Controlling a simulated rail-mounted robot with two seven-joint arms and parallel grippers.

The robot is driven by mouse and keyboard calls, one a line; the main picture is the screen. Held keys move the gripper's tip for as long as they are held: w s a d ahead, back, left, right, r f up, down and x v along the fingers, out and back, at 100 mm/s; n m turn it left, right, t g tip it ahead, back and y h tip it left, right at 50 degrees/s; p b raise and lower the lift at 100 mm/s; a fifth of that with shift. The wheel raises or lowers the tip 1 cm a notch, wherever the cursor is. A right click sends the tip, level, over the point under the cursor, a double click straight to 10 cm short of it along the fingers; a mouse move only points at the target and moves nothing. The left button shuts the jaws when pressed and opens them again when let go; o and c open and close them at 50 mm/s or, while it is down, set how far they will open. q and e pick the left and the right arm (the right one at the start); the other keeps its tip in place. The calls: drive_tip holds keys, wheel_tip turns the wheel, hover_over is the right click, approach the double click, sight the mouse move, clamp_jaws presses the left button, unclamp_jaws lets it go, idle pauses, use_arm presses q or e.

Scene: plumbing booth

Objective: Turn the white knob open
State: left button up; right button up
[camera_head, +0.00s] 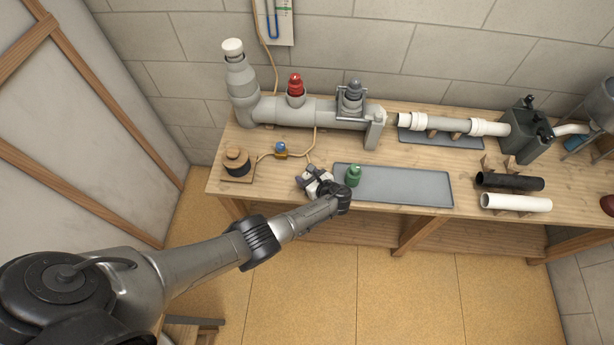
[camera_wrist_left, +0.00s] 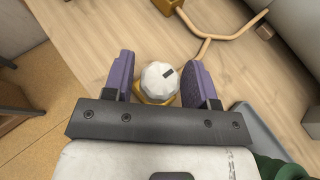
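The white knob (camera_wrist_left: 160,79) shows in the left wrist view. It is faceted, with a dark mark near its right edge, and sits on a yellow base partly hidden beneath it. My left gripper (camera_wrist_left: 161,82) is open, with one purple finger on each side of the knob. A narrow gap shows at the left finger; the right finger is very close, and I cannot tell whether it touches. In the head view my left gripper (camera_head: 308,181) is low over the bench's front edge, left of the grey tray, and I cannot make out the knob there. My right gripper is not in view.
The wooden bench (camera_head: 225,186) carries a copper line with a blue-handled valve (camera_head: 280,148). A green fitting (camera_head: 353,175) stands on the grey tray (camera_head: 420,188), right of my gripper. A grey pipe assembly (camera_head: 265,110) with a red cap (camera_head: 295,85) lies behind.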

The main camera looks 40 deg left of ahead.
use_arm(q)
drive_tip(key=shift+o, duration=0.8)
drive_tip(key=shift+d+r, duration=0.1)
drive_tip(key=shift+d, duration=0.05)
drive_tip(key=p+v, duration=0.2)
drive_tip(key=v, duration=1.1)
drive_tip(key=shift+d, duration=0.25)
drive_tip(key=shift+s, duration=0.1)
